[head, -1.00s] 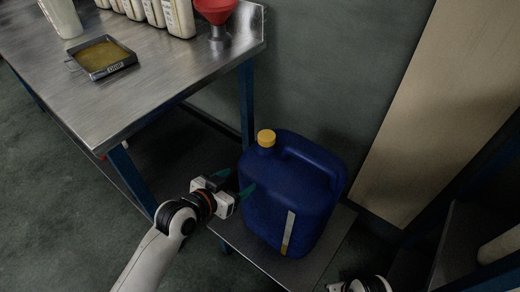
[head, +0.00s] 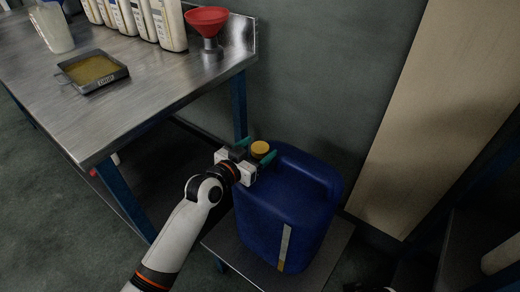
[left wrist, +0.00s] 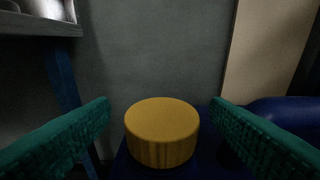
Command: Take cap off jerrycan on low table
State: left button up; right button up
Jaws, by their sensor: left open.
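The blue jerrycan (head: 285,205) stands upright on the low table (head: 330,262), in front of the wall. Its yellow cap (head: 260,149) sits on the neck at the top left of the can. My left gripper (head: 257,153) is open, with its green fingers on either side of the cap. In the left wrist view the cap (left wrist: 162,130) is centred between the two fingertips (left wrist: 162,112), with a gap on each side. The neck under the cap is hidden there. My right gripper cannot be made out; only a dark bit of that arm shows at the bottom edge.
A steel workbench (head: 150,95) stands at the upper left. It carries a red funnel (head: 207,20), a tray of yellowish oil (head: 92,72), and several pale bottles (head: 168,25). A wooden panel (head: 430,110) leans at the right. The can's handle is right of the cap.

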aim_at(261, 147)
pick_arm(q)
jog(key=shift+b+x, duration=0.3)
jog(key=shift+x, duration=1.4)
pick_arm(e)
jog(key=shift+v, duration=1.5)
jog(key=shift+w, duration=0.1)
pick_arm(q)
jog(key=c, duration=1)
jog(key=shift+c, duration=0.2)
